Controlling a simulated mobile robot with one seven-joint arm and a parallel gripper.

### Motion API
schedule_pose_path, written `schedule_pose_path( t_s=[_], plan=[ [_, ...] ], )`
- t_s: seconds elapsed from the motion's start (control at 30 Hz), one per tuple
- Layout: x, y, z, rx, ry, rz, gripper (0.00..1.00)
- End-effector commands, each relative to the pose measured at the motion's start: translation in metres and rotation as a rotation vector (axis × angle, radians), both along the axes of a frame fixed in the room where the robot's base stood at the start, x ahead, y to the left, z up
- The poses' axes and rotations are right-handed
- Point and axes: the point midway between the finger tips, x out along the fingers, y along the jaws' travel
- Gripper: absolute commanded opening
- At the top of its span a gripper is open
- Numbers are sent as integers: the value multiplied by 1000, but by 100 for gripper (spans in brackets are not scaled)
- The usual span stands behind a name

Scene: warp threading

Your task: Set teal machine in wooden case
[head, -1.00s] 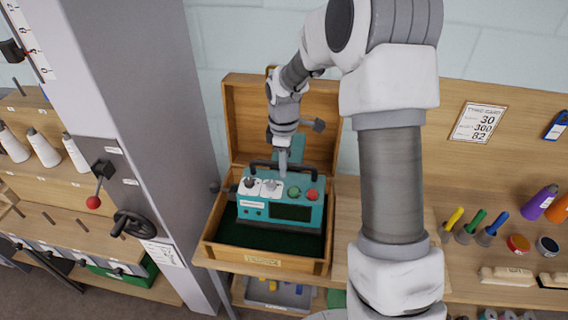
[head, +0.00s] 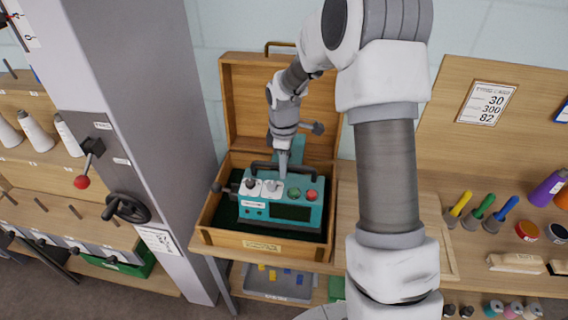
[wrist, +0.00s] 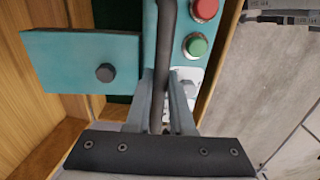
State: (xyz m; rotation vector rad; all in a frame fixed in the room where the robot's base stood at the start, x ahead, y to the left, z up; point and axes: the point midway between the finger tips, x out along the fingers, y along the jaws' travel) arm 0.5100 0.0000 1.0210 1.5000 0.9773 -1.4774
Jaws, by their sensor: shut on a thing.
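The teal machine (head: 255,210) has a black carrying handle, a dark screen, white switch plates and green and red buttons. It is upright within the walls of the open wooden case (head: 235,240), whose lining is dark green. Whether its base touches the case floor is hard to tell. My gripper (head: 284,170) is above the machine, shut on its black handle. In the wrist view my gripper's fingers (wrist: 162,110) stand on both sides of the handle (wrist: 168,30), and a teal plate with a dark knob (wrist: 105,73) shows beside it.
A grey column (head: 145,100) with a handwheel (head: 127,208) and a red-knobbed lever (head: 82,181) stands left of the case. The case lid (head: 240,100) is raised behind. Coloured-handled tools (head: 480,210) and jars lie on the bench to the right.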

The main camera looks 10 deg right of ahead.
Motion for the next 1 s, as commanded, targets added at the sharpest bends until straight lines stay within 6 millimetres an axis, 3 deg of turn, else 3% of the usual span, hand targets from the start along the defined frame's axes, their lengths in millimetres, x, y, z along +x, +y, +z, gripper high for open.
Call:
schedule_pose_path(
  t_s=[0.5,1.0],
  plan=[
    [1,0,-41,-1,-4,1,0],
    [2,0,-46,0,-5,0,0]
  ],
)
